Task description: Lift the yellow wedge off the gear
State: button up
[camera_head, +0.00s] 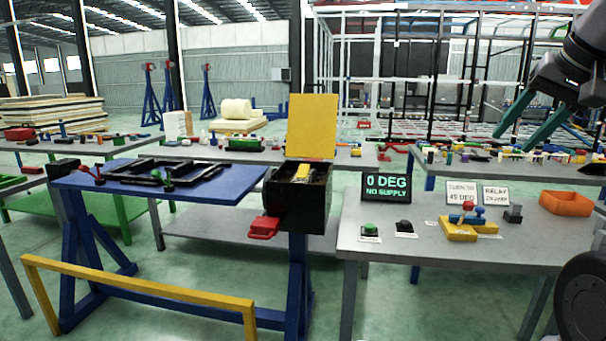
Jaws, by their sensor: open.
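A small yellow piece (309,169), which looks like the wedge, lies in the open top of a black box (298,208) at the end of the blue table. The box's yellow lid (312,126) stands upright behind it. The gear cannot be made out; the inside of the box is dark and partly hidden by its front wall. My gripper (514,140) has two green fingers, apart and empty, at the upper right. It hangs high above the right grey table, far to the right of the box.
A red block (264,228) juts from the box's left front. The right grey table (400,262) holds a "0 DEG NO SUPPLY" display (387,187), green and black buttons, a yellow block with red and blue knobs (458,230) and an orange bin (566,203). A yellow rail (140,292) crosses the front.

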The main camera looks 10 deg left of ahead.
aim_at(304, 169)
jog(key=i+j, duration=0.15)
jog(key=j, duration=0.4)
jog(key=i+j+z, duration=0.1)
jog(key=j, duration=0.45)
jog(key=i+j, duration=0.2)
jog(key=j, duration=0.35)
jog(key=i+j+z, duration=0.1)
jog(key=j, duration=0.45)
jog(key=i+j, duration=0.15)
jog(key=j, duration=0.45)
jog(key=i+j+z, duration=0.1)
jog(key=j, duration=0.45)
jog(key=i+j, duration=0.1)
jog(key=j, duration=0.5)
jog(key=i+l+z, duration=0.05)
